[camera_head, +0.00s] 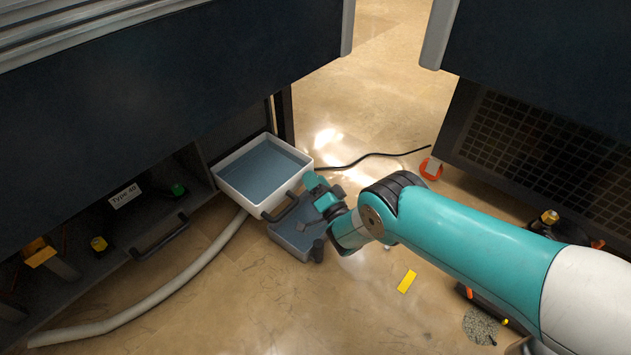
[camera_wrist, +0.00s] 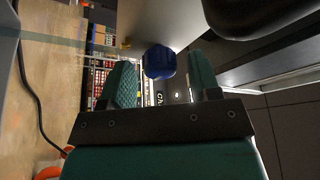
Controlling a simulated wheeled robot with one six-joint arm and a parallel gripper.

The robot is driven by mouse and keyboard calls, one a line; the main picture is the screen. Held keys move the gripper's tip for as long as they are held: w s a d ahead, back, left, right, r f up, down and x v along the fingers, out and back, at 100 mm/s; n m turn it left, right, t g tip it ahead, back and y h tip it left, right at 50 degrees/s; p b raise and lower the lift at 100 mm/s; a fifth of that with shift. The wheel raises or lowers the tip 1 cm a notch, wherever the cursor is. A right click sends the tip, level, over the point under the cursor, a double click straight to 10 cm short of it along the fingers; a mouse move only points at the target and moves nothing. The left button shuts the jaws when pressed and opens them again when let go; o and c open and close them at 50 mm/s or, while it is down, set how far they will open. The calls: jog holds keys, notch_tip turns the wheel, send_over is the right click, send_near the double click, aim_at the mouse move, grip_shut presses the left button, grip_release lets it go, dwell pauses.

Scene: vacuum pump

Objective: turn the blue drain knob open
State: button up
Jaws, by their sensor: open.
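The blue drain knob (camera_wrist: 159,62) shows in the wrist view, dark blue and rounded, in the gap between my two fingers. My gripper (camera_wrist: 160,76) is open, with one green finger on each side of the knob. Gaps show on both sides, and I cannot tell whether the knob is beyond the tips. In the head view my gripper (camera_head: 326,195) is low, just right of a white tray. The knob is not visible in that view.
The white tray (camera_head: 231,192) holds a blue-grey surface. A grey-blue container (camera_head: 290,243) stands beside it, under my gripper. A pale hose (camera_head: 172,288) and a black cable (camera_head: 372,155) cross the floor.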

jog(key=shift+s+p, duration=0.1)
jog(key=shift+p, duration=0.2)
jog(key=p+v, duration=1)
jog(key=v, duration=0.7)
jog(key=shift+d+f, duration=0.1)
jog(key=shift+d, duration=0.05)
